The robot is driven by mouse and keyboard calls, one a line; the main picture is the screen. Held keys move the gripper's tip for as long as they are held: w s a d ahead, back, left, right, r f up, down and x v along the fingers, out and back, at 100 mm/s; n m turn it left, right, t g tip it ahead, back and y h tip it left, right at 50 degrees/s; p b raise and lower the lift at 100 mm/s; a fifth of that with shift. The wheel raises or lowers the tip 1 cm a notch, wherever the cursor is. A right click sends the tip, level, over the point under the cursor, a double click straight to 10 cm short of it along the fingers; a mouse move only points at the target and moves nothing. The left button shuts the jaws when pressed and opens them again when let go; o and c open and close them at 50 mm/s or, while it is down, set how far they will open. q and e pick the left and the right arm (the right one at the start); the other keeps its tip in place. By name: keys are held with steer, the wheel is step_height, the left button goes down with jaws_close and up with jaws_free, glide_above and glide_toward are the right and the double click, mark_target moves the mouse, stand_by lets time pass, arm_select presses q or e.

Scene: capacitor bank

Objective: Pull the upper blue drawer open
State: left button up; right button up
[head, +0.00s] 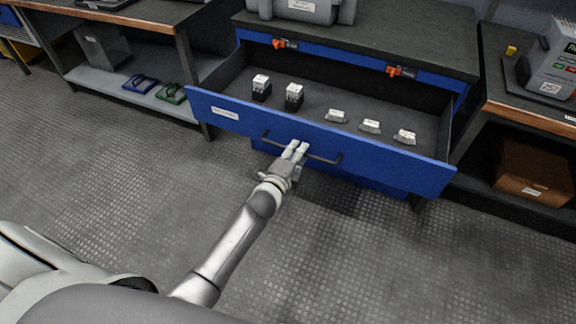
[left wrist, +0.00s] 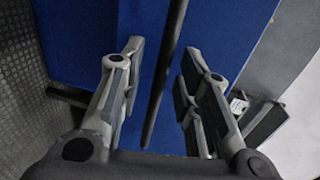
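The upper blue drawer (head: 390,160) is pulled well out from under the dark worktop, its inside in full view. Its dark bar handle (head: 335,160) runs along the middle of the front. My left gripper (head: 297,148) is at this handle. In the left wrist view the handle (left wrist: 165,75) passes between the two fingers of my left gripper (left wrist: 160,65), with gaps on both sides, so the fingers are open around it. The blue drawer front (left wrist: 225,35) lies behind them. My right gripper is not in view.
The drawer holds two dark blocks with white tops (head: 293,97) and several small white-topped parts (head: 370,126). Another blue front (head: 370,182) shows below. A brown box (head: 533,172) stands right. The floor in front is clear.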

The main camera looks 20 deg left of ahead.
arm_select(q)
steer(key=s+r, duration=0.2)
steer(key=s, duration=0.8)
steer(key=shift+s+a, duration=0.2)
steer(key=shift+s, duration=0.1)
steer(key=s+a+f+n+g+y, duration=0.1)
steer(key=s+f+n+g, duration=0.3)
steer(key=f, duration=0.4)
steer(key=s+f+n+g, duration=0.2)
steer(key=s+f+n, duration=0.2)
steer(key=s+f, duration=0.3)
steer(key=s+d+f+n+g, duration=0.1)
steer(key=s+f+n+g, duration=0.65)
steer(key=s+f, duration=0.65)
steer(key=s+a+g+p, duration=0.1)
steer(key=s+a+p, duration=0.1)
steer(key=s+p, duration=1.4)
steer(key=shift+s+a+r, duration=0.25)
steer(key=shift+s+r, duration=0.2)
steer(key=shift+s, duration=0.6)
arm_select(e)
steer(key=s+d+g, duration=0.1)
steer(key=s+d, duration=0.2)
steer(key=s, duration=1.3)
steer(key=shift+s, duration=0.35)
